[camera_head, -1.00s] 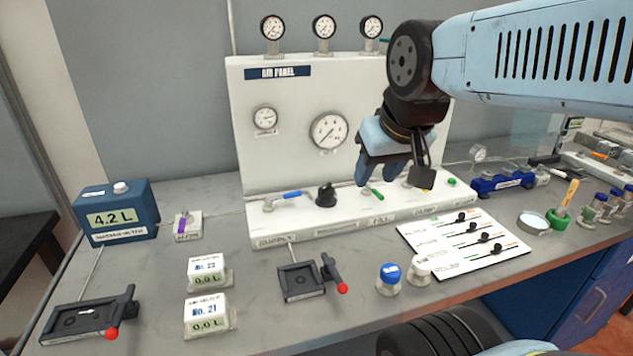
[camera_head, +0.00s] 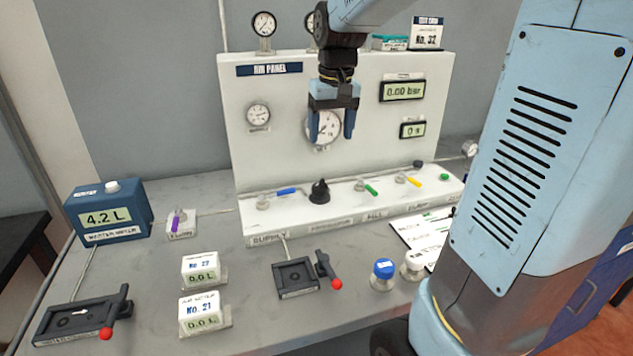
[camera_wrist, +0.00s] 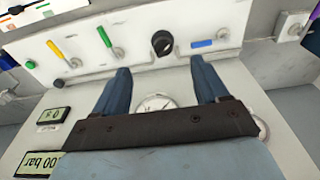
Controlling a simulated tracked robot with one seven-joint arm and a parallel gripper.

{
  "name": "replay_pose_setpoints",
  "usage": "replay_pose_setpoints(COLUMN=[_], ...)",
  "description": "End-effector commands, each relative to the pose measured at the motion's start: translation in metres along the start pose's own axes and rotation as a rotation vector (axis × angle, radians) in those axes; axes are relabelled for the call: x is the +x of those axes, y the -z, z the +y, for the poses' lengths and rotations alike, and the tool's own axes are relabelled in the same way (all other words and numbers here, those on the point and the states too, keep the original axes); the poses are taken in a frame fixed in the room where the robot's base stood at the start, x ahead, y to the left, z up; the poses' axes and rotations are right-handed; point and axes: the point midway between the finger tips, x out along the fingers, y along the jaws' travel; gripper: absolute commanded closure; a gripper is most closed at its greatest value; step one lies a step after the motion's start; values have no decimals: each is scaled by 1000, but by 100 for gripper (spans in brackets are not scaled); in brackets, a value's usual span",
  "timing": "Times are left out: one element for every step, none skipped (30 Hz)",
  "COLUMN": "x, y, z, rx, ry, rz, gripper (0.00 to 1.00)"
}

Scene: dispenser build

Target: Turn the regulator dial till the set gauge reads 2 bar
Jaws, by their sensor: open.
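The regulator dial is a black knob (camera_head: 319,191) on the white ledge of the air panel (camera_head: 285,85), between the blue and green valve handles. It also shows in the wrist view (camera_wrist: 162,43), beyond and between my fingertips. My gripper (camera_head: 331,138) is open and empty, fingers pointing down, above the dial and in front of the panel. The large round gauge (camera_head: 322,128) is partly hidden behind my fingers, and its reading cannot be made out. A smaller round gauge (camera_head: 258,115) sits to its left; its label is too small to read.
Blue (camera_head: 286,191), green (camera_head: 370,189) and yellow (camera_head: 413,182) valve handles flank the dial along the ledge. A digital display (camera_head: 403,91) reads 0.00 bar. A red-tipped lever fixture (camera_head: 298,279) and a blue-capped bottle (camera_head: 383,275) stand in front.

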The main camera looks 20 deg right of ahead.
Motion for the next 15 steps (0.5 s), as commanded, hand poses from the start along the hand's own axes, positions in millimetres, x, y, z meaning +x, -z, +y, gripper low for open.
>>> replay_pose_setpoints(x=[8, 12, 17, 21, 24, 28, 31, 34, 36, 39, 40, 42, 43, 44, 46], y=[13, 19, 28, 33, 38, 44, 48, 51, 55, 58, 60, 62, 63, 63, 64], z=[0, 0, 0, 0, -1, -1, -1, -1, -1, -1, -1, -1, -1, -1, -1], rx=[0, 0, 0, 0, 1, 1, 1, 1, 1, 1, 1, 1, 1, 1, 1], ry=[-1, -2, -3, -4, -5, -6, -6, -7, -8, -8, -8, -9, -9, -9, -9], rz=[-27, -39, -54, -66, -75, -88, -96, -104, -110, -116, -120, -123, -126, -128, -130], gripper=[27, 27, 27, 27, 27, 27, 27, 27, 27, 27, 27, 27, 27, 27, 27])
